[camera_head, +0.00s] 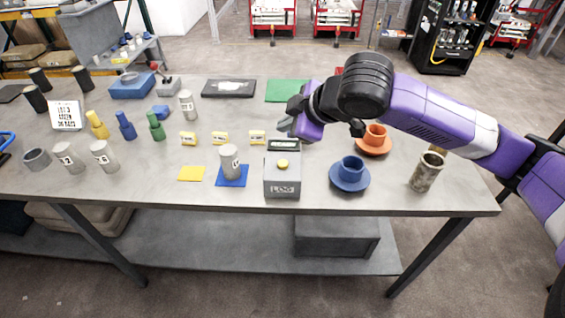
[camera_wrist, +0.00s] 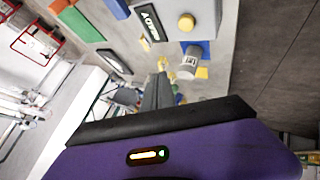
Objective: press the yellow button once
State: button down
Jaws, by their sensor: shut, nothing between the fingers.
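The yellow button (camera_head: 283,163) sits on top of a grey box (camera_head: 282,186) marked LOG, near the table's front edge. A dark display (camera_head: 284,145) stands at the box's back; in the wrist view it reads READY (camera_wrist: 151,22). The yellow button also shows at the top of the wrist view (camera_wrist: 186,22), uncovered. My gripper (camera_head: 286,124) is above and behind the box in the head view, apart from the button. In the wrist view its dark fingers (camera_wrist: 158,78) are together with nothing between them.
A white-grey cylinder (camera_head: 229,161) on a blue mat (camera_head: 232,182) stands just left of the box. A blue cup (camera_head: 352,167) on a saucer is to its right, an orange cup (camera_head: 375,135) farther back. Small yellow blocks (camera_head: 257,137) lie behind left. The table front is fairly clear.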

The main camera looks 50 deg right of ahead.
aim_at(285, 165)
jog(key=shift+f, duration=0.1)
notch_tip(285, 165, down, 9)
jog(key=b, duration=0.6)
jog(key=shift+b, duration=0.35)
dwell(1.5)
jog(key=shift+f+b, duration=0.25)
jog(key=shift+b, duration=0.2)
jog(key=shift+f+b, duration=0.5)
dwell(0.7)
jog(key=shift+r, duration=0.15)
jog(key=shift+r+p, duration=0.65)
jog(key=shift+r, duration=0.15)
jog(key=shift+r, duration=0.15)
jog(key=shift+r+p, duration=1.8)
jog(key=shift+r, duration=0.55)
